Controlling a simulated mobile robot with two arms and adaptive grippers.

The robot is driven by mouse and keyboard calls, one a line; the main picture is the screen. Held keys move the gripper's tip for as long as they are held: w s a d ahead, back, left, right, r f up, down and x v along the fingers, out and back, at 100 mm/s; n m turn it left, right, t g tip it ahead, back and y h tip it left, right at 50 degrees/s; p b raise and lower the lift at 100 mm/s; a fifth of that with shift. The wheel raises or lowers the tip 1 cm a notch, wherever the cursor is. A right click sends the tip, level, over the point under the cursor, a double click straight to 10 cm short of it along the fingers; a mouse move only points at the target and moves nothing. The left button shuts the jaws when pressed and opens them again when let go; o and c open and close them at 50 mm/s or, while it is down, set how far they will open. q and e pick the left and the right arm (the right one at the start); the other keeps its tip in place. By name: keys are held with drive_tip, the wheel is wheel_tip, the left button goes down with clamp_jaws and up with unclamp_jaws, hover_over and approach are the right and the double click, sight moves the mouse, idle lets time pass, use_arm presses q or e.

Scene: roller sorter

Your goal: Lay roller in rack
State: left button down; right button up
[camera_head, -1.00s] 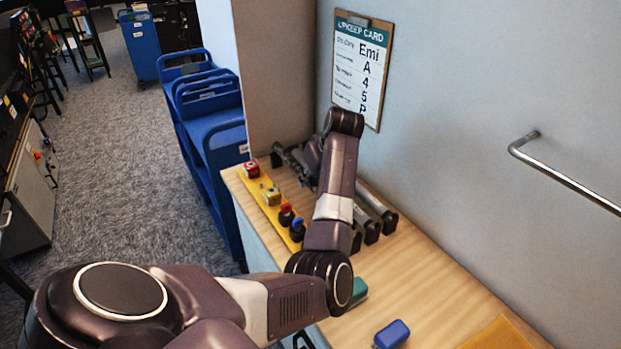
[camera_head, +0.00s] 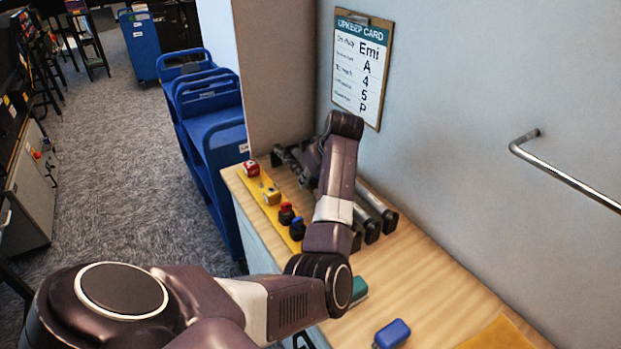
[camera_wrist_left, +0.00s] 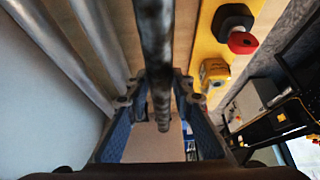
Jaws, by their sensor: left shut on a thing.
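My left gripper (camera_head: 299,160) is at the back of the wooden bench, mostly hidden behind my own arm in the head view. In the left wrist view, my left gripper (camera_wrist_left: 155,102) has its blue-padded fingers on either side of a dark, long roller (camera_wrist_left: 157,45) and is shut on it. The rack (camera_head: 375,222) shows as grey bars with dark ends on the bench beside my forearm. Grey bars of it also run along the left in the left wrist view (camera_wrist_left: 98,45). Whether the roller touches the rack is hidden. My right gripper is out of view.
A yellow strip (camera_head: 266,204) with several coloured knobs lies along the bench's left edge. A blue block (camera_head: 392,334) and a green block (camera_head: 359,290) lie nearer. A wall stands at the right with a metal rail (camera_head: 568,178). Blue carts (camera_head: 215,140) stand left of the bench.

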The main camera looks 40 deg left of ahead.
use_arm(q)
drive_tip(key=shift+f, duration=0.5)
drive_tip(key=shift+d+f, duration=0.1)
drive_tip(key=shift+f, duration=0.45)
drive_tip(key=shift+s+f, duration=0.15)
drive_tip(key=shift+s+d+f, duration=0.1)
drive_tip(key=shift+d+f, duration=0.15)
drive_tip(key=shift+f, duration=0.1)
drive_tip(key=c, duration=2)
unclamp_jaws()
drive_tip(key=o, duration=0.4)
drive_tip(key=shift+w+a, duration=0.15)
drive_tip(key=shift+w, duration=0.1)
drive_tip(key=shift+s+r, duration=0.1)
drive_tip(key=shift+r, duration=0.15)
drive_tip(key=v, duration=1.1)
drive_tip(key=shift+r, duration=0.3)
